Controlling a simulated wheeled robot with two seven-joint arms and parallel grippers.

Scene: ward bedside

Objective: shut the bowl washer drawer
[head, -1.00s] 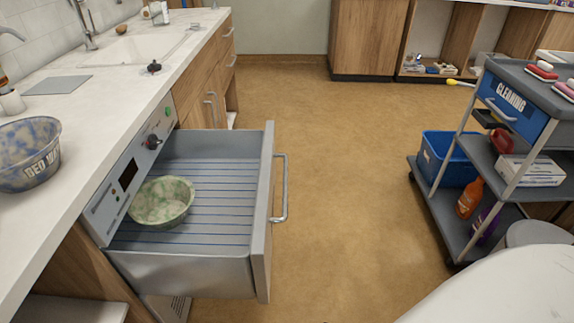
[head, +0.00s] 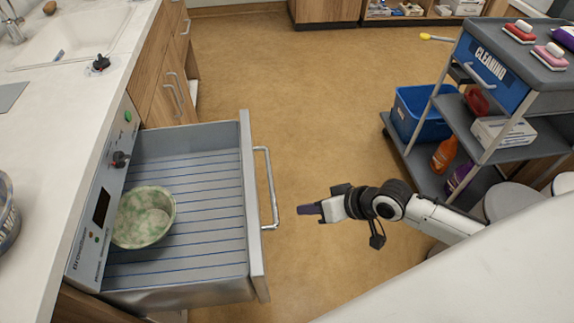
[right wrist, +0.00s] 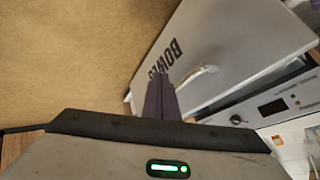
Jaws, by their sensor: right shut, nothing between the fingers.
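The bowl washer drawer (head: 200,270) stands pulled out from the washer's control panel (head: 98,215) in the head view. Its front carries a vertical bar handle (head: 270,188). A green and white speckled bowl (head: 144,216) sits inside on the blue-lined rack. My right gripper (head: 302,210) is shut and empty, a short way to the right of the handle, pointing at the drawer front. In the right wrist view the shut fingers (right wrist: 160,95) appear in front of the drawer front (right wrist: 225,50), which bears lettering. Contact with the handle is not visible. My left gripper is out of view.
A counter with a sink (head: 75,32) runs along the left, with a blue speckled bowl (head: 6,212) at its edge. A cleaning trolley (head: 485,120) stands at the right. A white surface (head: 480,275) fills the lower right. The floor between is clear.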

